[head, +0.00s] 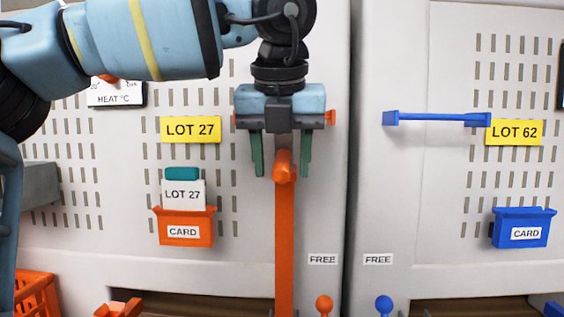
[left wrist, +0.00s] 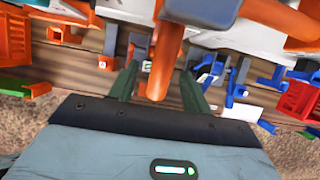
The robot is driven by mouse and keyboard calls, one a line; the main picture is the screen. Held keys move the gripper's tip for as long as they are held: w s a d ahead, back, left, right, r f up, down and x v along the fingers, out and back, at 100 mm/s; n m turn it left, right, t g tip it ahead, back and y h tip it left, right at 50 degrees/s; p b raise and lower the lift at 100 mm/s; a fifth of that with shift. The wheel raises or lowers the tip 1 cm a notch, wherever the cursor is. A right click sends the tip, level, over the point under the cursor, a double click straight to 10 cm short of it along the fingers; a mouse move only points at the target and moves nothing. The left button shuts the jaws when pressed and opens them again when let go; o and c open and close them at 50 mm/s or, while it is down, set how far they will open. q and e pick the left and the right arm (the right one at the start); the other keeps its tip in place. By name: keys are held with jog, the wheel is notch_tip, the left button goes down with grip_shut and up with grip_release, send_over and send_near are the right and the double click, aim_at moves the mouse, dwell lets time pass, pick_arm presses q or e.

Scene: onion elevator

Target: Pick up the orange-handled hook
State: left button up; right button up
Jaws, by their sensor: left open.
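My left gripper (head: 282,172) points down at the cabinet front, its two green fingers spread apart. An orange upright bar (head: 284,240) with a rounded top runs from between the fingertips down past the lower frame edge. No hook shape shows on it, so I cannot tell for sure that it is the orange-handled hook. In the left wrist view, an orange rod (left wrist: 162,60) lies between the open fingers (left wrist: 159,70), with gaps on both sides. My right gripper is in neither view.
An orange card box (head: 183,234) sits left of the bar and a blue card box (head: 521,236) far right. A blue rail (head: 440,117) juts from the right panel. An orange knob (head: 324,304) and a blue knob (head: 384,304) stand low. An orange crate (head: 36,290) is lower left.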

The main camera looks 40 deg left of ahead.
pick_arm(q)
grip_shut()
jog(key=shift+s+r, duration=0.1)
jog(key=shift+r, duration=0.05)
dwell(0.4)
